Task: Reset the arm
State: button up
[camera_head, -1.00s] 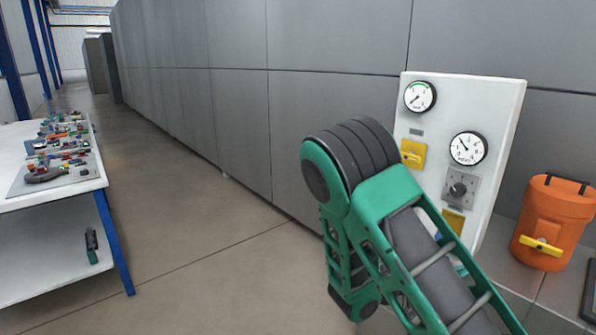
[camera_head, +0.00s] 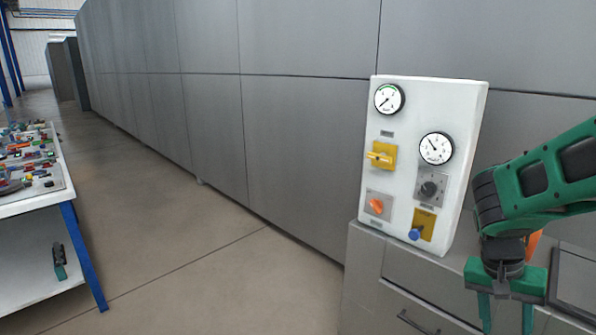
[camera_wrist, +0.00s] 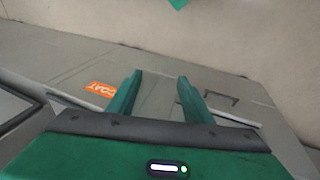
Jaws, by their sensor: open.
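My gripper (camera_head: 506,312) is at the lower right of the head view, pointing down beside the white control panel, with its two green fingers apart and nothing between them. In the wrist view my gripper (camera_wrist: 156,84) shows the same two spread fingers, empty, over a grey surface. My green arm enters from the right edge of the head view, bent down at the wrist.
The white panel (camera_head: 411,205) with gauges, switches and knobs stands on a grey cabinet (camera_head: 385,268) with drawers. A white table (camera_head: 40,205) with small parts is at left. The floor between is clear.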

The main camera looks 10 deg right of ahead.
jog(key=s+a+r+n+t+y, duration=0.1)
jog(key=s+a+r+n+y, duration=0.2)
jog(key=s+a+r, duration=0.2)
jog(key=s, duration=0.3)
jog(key=shift+s+a+r+n+y, duration=0.15)
jog(key=shift+a+r+n+y, duration=0.15)
jog(key=shift+a+n, duration=0.1)
jog(key=shift+w+f, duration=0.3)
jog(key=shift+w, duration=0.3)
dwell(0.9)
